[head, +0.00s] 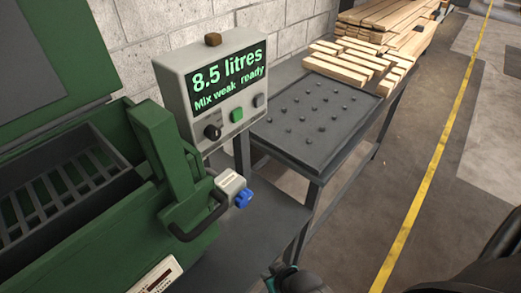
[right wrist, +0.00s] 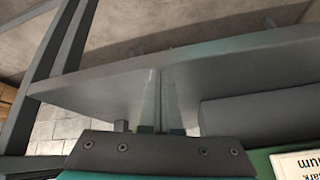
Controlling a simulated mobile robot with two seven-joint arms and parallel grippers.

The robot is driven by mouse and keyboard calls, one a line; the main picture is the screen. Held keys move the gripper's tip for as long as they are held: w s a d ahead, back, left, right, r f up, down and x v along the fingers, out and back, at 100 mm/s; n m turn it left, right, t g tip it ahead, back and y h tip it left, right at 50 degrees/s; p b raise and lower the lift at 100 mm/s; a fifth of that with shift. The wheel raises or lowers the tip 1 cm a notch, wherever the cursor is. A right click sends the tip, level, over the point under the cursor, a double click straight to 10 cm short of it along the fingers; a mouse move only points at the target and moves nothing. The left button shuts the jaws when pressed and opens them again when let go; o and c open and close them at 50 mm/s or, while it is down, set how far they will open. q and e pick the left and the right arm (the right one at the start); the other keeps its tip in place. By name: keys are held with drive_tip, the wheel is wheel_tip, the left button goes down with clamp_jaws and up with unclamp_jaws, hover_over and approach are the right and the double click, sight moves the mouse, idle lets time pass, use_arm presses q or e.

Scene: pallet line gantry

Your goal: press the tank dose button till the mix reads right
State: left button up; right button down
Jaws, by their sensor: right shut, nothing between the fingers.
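The grey control box (head: 222,88) stands beside the green tank (head: 85,190). My right gripper (head: 272,272) is at the bottom edge of the head view, low and well apart from the box. In the right wrist view it (right wrist: 161,76) is shut and empty, near a grey bench edge. My left gripper is out of view.
A grey bench with a studded plate (head: 300,135) and timber strips (head: 345,64) stands to the right. Floor right of the bench is clear.

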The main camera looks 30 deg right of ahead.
drive_tip(key=w+r+m+t+y+p, duration=0.1)
drive_tip(key=w+r+t, duration=0.2)
drive_tip(key=w+r, duration=0.5)
drive_tip(key=w+r+t+p, duration=0.1)
drive_tip(key=w+r+t, duration=0.2)
drive_tip(key=r, duration=1)
drive_tip(key=m+t+h, duration=0.6)
drive_tip(key=m+h, duration=0.4)
drive_tip(key=m, duration=0.1)
approach(260, 100)
drive_tip(key=s+d, duration=0.3)
drive_tip(key=d, duration=0.5)
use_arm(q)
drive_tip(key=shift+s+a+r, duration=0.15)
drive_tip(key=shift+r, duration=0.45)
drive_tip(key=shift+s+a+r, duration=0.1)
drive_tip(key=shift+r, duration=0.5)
use_arm(e)
drive_tip(key=shift+d+r, duration=0.1)
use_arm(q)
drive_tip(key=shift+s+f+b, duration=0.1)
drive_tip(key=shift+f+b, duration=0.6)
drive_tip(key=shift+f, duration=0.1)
use_arm(e)
drive_tip(key=w+a, duration=0.3)
drive_tip(key=w, duration=0.5)
drive_tip(key=shift+a, duration=0.2)
